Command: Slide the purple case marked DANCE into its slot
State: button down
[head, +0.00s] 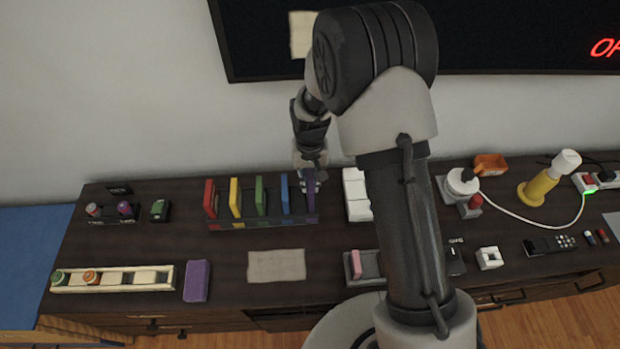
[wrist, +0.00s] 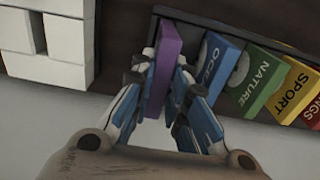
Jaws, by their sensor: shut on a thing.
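A purple case (head: 310,203) is held upright in my gripper (head: 312,180), at the right end of the case rack (head: 262,224). In the wrist view the purple case (wrist: 166,62) stands between the two fingers, which are shut on it from both sides. Its far end is at the rack beside the blue OCEAN case (wrist: 213,62). I cannot tell how deep it sits in the slot. No DANCE lettering shows. Green NATURE (wrist: 253,78), yellow SPORT (wrist: 295,88) and a red case (head: 210,198) fill the other slots.
White boxes (head: 356,192) stand just right of the rack. A purple block (head: 197,281) lies at the front left beside a cream tray (head: 137,286). A beige mat (head: 277,265) lies in front of the rack. A screen (head: 520,35) hangs on the wall behind.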

jog(key=shift+f+b, duration=0.95)
jog(key=shift+f, duration=0.55)
jog(key=c, duration=1.5)
grip_release()
notch_tip(320, 180, up, 12)
